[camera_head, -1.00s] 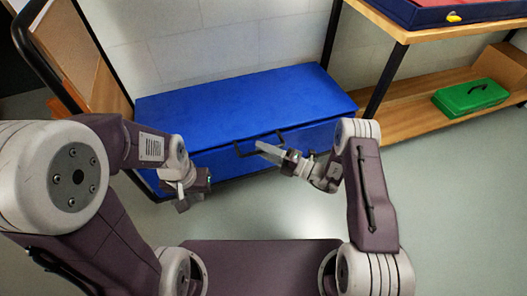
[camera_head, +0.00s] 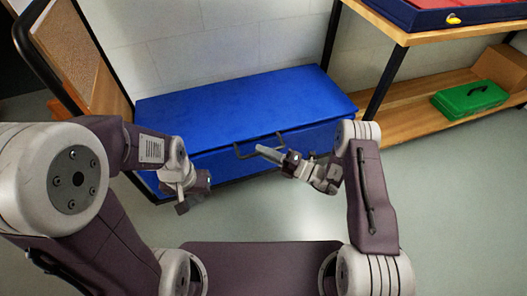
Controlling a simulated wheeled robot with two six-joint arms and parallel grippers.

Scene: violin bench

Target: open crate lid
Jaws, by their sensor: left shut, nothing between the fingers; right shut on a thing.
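The crate (camera_head: 325,135) is a long blue box on the floor against the wall. Its blue lid (camera_head: 240,100) lies flat and looks closed. A dark bar handle (camera_head: 243,151) sits at the lid's front edge, near the middle. My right gripper (camera_head: 262,150) is shut on this handle; its fingers hide part of the bar. My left gripper (camera_head: 183,207) is shut and empty, in front of the crate's left part and apart from it.
A wooden shelf unit (camera_head: 410,125) with black posts stands to the right of the crate. A green case (camera_head: 470,98) lies on its lower shelf, and a blue case with a red inside (camera_head: 440,12) on top. A cork board (camera_head: 75,60) stands at left. The floor in front is clear.

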